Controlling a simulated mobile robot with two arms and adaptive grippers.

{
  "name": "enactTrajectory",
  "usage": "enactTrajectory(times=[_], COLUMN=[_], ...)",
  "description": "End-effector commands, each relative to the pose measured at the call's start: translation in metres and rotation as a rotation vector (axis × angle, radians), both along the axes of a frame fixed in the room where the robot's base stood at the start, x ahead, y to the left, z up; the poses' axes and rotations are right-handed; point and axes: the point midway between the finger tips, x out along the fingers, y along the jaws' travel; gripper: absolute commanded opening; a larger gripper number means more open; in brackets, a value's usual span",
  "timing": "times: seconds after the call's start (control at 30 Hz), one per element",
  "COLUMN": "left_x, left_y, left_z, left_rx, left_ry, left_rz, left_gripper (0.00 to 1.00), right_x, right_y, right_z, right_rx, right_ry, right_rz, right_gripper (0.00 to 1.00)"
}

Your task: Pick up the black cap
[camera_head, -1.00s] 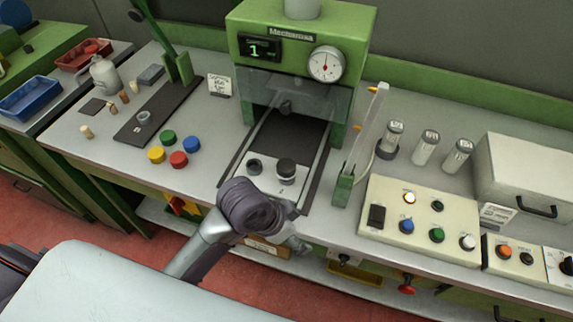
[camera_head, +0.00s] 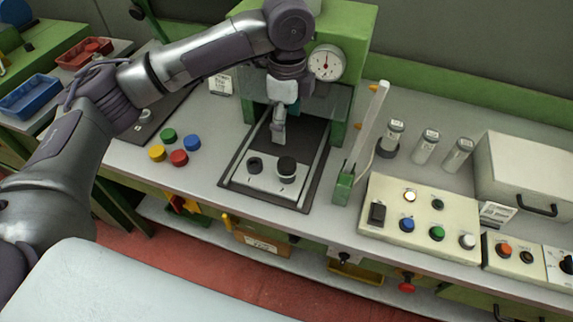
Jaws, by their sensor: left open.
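The black cap (camera_head: 286,166) sits at the right of a white plate (camera_head: 268,184) on the dark slide in front of the green press. A flatter dark ring or recess (camera_head: 255,165) is to its left. My left gripper (camera_head: 279,138) points down just behind and above the cap and is apart from it. It is open, and nothing shows between its fingers, though they look narrow from this side. My right gripper is not in view.
The green press (camera_head: 365,50) stands behind my left arm. A green post with a clear arm (camera_head: 343,188) is close right of the slide. Coloured caps (camera_head: 179,158) lie to the left. A control panel (camera_head: 375,240) and sample vials (camera_head: 426,147) are at the right.

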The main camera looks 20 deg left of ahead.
Motion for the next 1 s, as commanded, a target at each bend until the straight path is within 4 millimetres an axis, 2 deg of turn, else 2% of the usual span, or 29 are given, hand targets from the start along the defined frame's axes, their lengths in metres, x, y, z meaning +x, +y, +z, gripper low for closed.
enactTrajectory(times=[0.4,0.67,0.9,1.0], left_x=[0.000,0.000,0.002,0.002], left_y=[0.001,0.001,0.002,0.002], left_z=[-0.071,-0.090,-0.125,-0.133], left_rx=[0.001,0.001,0.000,0.000], left_ry=[0.003,0.003,0.001,0.000], left_rz=[0.001,0.000,0.001,0.000], left_gripper=[0.79,0.79,0.79,0.79], right_x=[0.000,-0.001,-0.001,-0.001], right_y=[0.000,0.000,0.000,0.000], right_z=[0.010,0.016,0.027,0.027], right_rx=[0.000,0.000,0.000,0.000], right_ry=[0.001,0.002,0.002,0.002], right_rz=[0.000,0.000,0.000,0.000], right_gripper=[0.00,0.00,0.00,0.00])
